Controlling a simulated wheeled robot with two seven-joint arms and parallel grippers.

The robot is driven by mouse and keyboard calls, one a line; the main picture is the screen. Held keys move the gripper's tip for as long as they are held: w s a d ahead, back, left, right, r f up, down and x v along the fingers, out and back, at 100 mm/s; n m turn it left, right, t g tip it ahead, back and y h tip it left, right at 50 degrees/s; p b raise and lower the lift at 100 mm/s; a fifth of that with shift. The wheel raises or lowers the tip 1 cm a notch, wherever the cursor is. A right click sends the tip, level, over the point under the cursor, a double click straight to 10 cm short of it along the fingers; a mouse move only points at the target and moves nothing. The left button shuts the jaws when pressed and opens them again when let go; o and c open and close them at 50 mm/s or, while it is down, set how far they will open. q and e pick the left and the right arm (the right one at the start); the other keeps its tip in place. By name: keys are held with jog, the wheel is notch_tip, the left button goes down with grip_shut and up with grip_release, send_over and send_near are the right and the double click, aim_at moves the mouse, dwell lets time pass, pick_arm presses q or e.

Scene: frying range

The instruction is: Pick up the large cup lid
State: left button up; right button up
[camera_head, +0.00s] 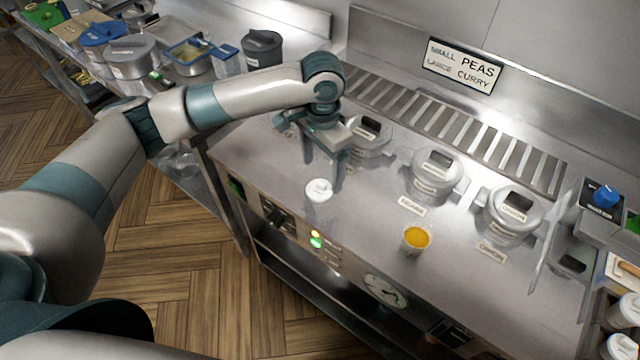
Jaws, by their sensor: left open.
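A small white round lid (319,190) lies near the front edge of the steel counter, left of an open cup (415,239) with yellow contents. I cannot read any size mark on the lid. My left gripper (324,176) points down with its two fingers apart and nothing visible between them. Its fingertips are just behind the lid in the picture, one to its upper left and one to its upper right; I cannot tell whether they touch it. My right gripper is out of view.
Several lidded grey pots stand along the back, including one (437,174) right of my gripper. A sign (461,65) reads small peas, large curry. White lidded cups (620,347) stand at the lower right. The counter between lid and cup is clear.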

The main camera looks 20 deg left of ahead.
aim_at(318, 190)
pick_arm(q)
jog(key=shift+f, duration=0.4)
jog(key=shift+s+a+f+p, duration=0.1)
jog(key=shift+a+f+p, duration=0.15)
jog(key=shift+f+p, duration=0.4)
jog(key=f, duration=0.1)
jog(key=f+p, duration=0.1)
jog(key=f, duration=0.1)
jog(key=shift+a, duration=0.2)
jog(key=shift+f, duration=0.45)
jog(key=c, duration=1.1)
